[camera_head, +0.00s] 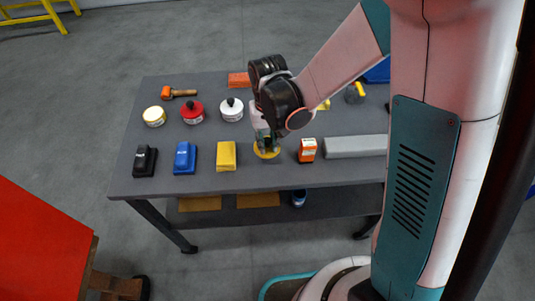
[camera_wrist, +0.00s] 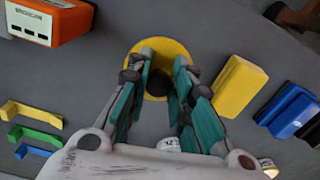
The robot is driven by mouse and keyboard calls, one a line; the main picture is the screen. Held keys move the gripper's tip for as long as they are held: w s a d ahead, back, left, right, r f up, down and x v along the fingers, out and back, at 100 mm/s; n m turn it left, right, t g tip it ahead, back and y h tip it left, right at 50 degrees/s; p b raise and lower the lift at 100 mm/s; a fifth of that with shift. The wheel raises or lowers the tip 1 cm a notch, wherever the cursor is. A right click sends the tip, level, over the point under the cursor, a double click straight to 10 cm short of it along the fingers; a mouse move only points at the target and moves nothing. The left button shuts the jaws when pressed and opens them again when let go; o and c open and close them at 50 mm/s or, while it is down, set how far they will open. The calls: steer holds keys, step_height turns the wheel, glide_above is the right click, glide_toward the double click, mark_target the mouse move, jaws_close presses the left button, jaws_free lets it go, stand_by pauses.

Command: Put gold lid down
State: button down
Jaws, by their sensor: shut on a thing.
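The gold lid (camera_head: 267,154) is a round yellow disc with a dark knob, low over the front middle of the table. It also shows in the wrist view (camera_wrist: 158,46), between and beyond my fingers. My gripper (camera_head: 265,146) points down at it and is shut on its knob; the teal fingers show in the wrist view (camera_wrist: 163,75). The lid is close to the tabletop, but I cannot tell if it touches. A can with a yellowish top (camera_head: 154,116) stands at the table's left, with no knob on it.
On the grey table (camera_head: 160,185), a yellow block (camera_head: 226,156) is left of the lid and an orange box (camera_head: 307,150) right. Blue (camera_head: 185,157) and black (camera_head: 145,160) blocks lie further left. Red-lidded (camera_head: 192,112) and white-lidded (camera_head: 231,109) cans stand behind.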

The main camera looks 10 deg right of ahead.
mark_target(268, 147)
steer(key=shift+f+b, duration=1.35)
steer(key=shift+f, duration=0.85)
steer(key=shift+f, duration=0.1)
steer(key=shift+f, duration=0.15)
steer(key=c, duration=1.4)
jaws_free()
step_height(268, 147, up, 12)
steer(key=p, duration=0.3)
steer(key=shift+r, duration=0.25)
